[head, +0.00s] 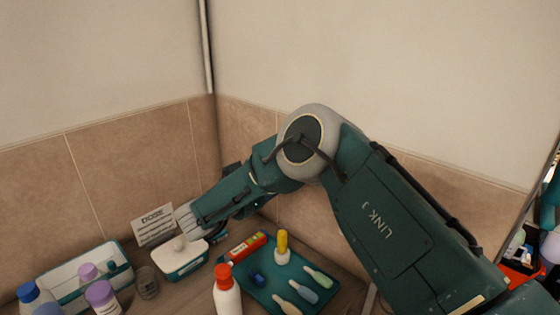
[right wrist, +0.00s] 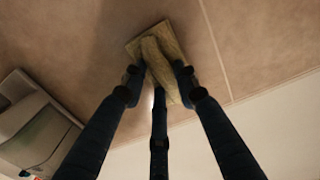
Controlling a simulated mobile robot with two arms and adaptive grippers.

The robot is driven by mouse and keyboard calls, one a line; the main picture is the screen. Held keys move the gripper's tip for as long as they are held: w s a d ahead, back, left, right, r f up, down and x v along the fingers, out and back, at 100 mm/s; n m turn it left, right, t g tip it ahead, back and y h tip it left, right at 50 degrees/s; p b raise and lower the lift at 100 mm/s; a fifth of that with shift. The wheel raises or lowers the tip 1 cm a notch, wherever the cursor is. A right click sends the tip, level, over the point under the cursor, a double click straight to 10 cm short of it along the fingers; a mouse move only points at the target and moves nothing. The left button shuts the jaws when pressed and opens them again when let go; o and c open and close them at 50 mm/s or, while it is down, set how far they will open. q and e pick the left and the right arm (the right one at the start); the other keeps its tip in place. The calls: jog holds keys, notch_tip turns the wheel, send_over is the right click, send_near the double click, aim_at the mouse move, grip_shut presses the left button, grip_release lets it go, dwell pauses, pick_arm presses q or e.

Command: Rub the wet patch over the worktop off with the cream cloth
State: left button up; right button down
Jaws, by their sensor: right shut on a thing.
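My right arm reaches across from the right in the head view. Its gripper (head: 190,222) is at the tiled wall above the back of the worktop, just right of a small sign. In the right wrist view the fingers of my right gripper (right wrist: 158,82) are shut on the cream cloth (right wrist: 162,45), which is bunched between them and spread against or close to the tan tiles; I cannot tell whether it touches. The wet patch cannot be made out clearly; a darker zone by the cloth may be shadow. My left gripper is not in view.
A teal tray (head: 272,287) holds brushes and small items.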

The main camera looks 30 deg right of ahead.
jog(key=s+d+p, duration=0.3)
jog(key=s+p, duration=0.2)
jog(key=s, duration=0.3)
dwell(0.7)
